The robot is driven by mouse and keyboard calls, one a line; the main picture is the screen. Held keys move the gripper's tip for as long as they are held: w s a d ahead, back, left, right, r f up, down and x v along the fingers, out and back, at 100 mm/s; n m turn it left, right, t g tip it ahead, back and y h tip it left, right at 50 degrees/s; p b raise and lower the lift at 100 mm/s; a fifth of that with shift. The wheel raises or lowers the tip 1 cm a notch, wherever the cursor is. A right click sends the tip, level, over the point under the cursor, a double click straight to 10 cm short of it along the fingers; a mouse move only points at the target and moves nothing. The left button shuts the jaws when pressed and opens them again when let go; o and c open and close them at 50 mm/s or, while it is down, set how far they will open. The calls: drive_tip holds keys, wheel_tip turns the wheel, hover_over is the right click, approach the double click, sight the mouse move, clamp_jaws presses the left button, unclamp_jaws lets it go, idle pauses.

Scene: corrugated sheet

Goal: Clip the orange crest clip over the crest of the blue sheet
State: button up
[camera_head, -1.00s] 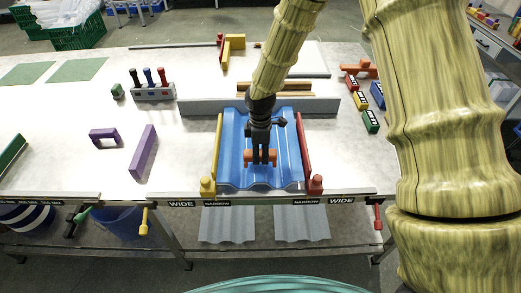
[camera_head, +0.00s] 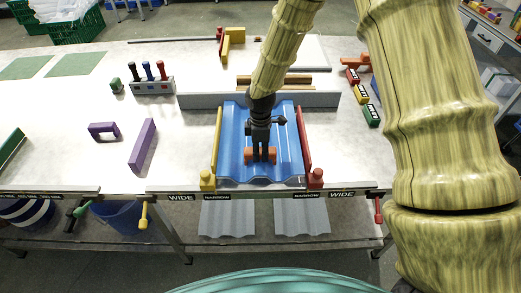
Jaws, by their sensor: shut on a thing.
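The blue corrugated sheet (camera_head: 233,150) lies on the table between a yellow bar (camera_head: 216,142) and a red bar (camera_head: 303,138). My gripper (camera_head: 261,155) is low over the middle of the sheet's near half, fingers pointing down. It is shut on the orange crest clip (camera_head: 249,157), whose ends show on both sides of the fingers. The clip is at or just above the middle crest. The fingers hide its middle, so I cannot tell whether it is seated on the crest.
A grey rail (camera_head: 205,101) stands behind the sheet. A purple bar (camera_head: 142,145) and a purple bracket (camera_head: 103,130) lie to the left. A tool block (camera_head: 152,87) stands behind them. Coloured blocks (camera_head: 361,94) lie at the right.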

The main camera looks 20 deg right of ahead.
drive_tip(key=shift+f, duration=0.1)
drive_tip(key=o, duration=1.1)
drive_tip(key=shift+o, duration=0.2)
wheel_tip(320, 180, up, 12)
